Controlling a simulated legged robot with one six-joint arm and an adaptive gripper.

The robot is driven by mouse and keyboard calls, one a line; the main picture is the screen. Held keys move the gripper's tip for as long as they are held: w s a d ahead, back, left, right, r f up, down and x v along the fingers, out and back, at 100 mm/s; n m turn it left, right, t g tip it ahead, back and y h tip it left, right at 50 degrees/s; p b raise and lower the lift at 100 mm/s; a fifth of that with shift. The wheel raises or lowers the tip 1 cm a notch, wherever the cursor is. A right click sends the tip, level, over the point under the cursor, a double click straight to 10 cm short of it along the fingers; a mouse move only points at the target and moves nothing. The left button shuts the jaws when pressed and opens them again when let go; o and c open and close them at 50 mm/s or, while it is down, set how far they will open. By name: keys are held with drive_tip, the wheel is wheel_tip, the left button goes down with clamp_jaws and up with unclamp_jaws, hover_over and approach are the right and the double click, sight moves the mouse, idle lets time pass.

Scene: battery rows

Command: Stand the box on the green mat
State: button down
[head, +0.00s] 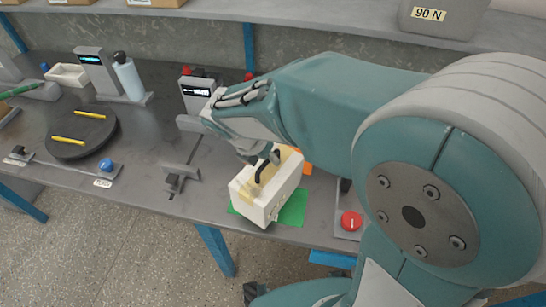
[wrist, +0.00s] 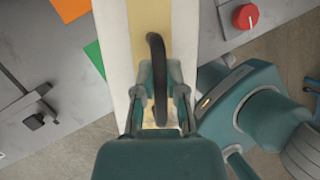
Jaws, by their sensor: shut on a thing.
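The box (head: 263,203) is white with a pale yellow top and a dark curved handle. It is over the green mat (head: 293,209) near the table's front edge, covering much of it. I cannot tell whether its underside touches the mat. My gripper (head: 263,163) is shut on the box at its handle, from above. In the wrist view the box (wrist: 117,50) runs up the picture between and beyond the fingers (wrist: 158,98). A corner of the green mat (wrist: 95,55) shows to its left there.
An orange patch (head: 306,168) lies just behind the box. A black disc with yellow sticks (head: 82,132) and a bottle (head: 128,77) stand further left.

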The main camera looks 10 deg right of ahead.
sight(268, 166)
drive_tip(key=shift+w+f, duration=0.4)
drive_tip(key=shift+f, duration=1.55)
drive_tip(key=c, duration=0.7)
unclamp_jaws()
drive_tip(key=shift+f, duration=0.1)
drive_tip(key=v, duration=1.2)
drive_tip(key=s+d+r+m+t+y, duration=0.2)
drive_tip(key=s+d+m, duration=0.3)
drive_tip(key=m, duration=0.9)
drive_tip(key=s+d+r+m+t+y, duration=0.1)
drive_tip(key=s+d+m, duration=0.5)
drive_tip(key=m, duration=0.8)
drive_tip(key=d+r+y, duration=0.1)
drive_tip(key=d, duration=0.2)
drive_tip(key=shift+s+d+t+y, duration=0.3)
drive_tip(key=shift+d+t, duration=0.1)
